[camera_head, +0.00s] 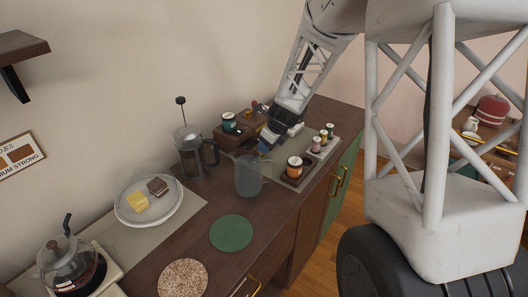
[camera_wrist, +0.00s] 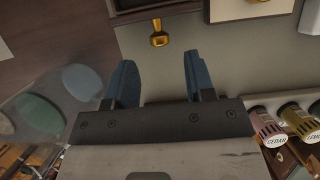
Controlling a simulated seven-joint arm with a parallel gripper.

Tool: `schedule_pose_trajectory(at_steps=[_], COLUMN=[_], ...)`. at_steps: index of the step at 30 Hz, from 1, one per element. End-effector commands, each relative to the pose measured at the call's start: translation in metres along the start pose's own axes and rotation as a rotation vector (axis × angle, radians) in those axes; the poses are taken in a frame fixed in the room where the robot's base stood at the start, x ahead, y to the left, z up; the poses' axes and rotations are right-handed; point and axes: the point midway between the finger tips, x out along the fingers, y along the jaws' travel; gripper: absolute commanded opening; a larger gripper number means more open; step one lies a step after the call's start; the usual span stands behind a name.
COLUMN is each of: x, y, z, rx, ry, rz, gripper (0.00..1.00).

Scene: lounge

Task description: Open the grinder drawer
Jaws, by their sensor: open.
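My gripper (camera_head: 266,143) hangs low over the back of the counter, beside a dark wooden box (camera_head: 226,138) with a teal jar on it. In the wrist view my gripper (camera_wrist: 158,60) is open, with nothing between its blue fingers. A brass knob (camera_wrist: 158,38) stands out from a dark wooden front (camera_wrist: 160,13) just beyond the fingertips, apart from them. I cannot tell for sure which box is the grinder. The drawer looks closed, though its front is cut off by the frame's top edge.
A clear pitcher (camera_head: 249,178) stands close in front of my gripper. A French press (camera_head: 190,155) is to the left. Small spice jars (camera_head: 323,139) and a jar on a wooden tray (camera_head: 292,182) are to the right. A green round mat (camera_head: 231,233) lies in front.

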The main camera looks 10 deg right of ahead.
Motion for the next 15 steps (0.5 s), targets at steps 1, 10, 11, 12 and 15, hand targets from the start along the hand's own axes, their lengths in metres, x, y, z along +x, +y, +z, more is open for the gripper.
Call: schedule_pose_trajectory(at_steps=[1,10,11,12,15], x=[0.006,0.036,0.038,0.04,0.044], y=[0.0,0.001,0.001,0.001,0.0], z=[0.0,0.0,0.0,0.0,0.0], rx=[0.001,0.0,0.0,0.0,0.0], ry=[0.001,0.001,0.001,0.001,0.0], rz=[0.002,0.002,0.002,0.002,0.001], gripper=[0.49,0.49,0.49,0.49,0.49])
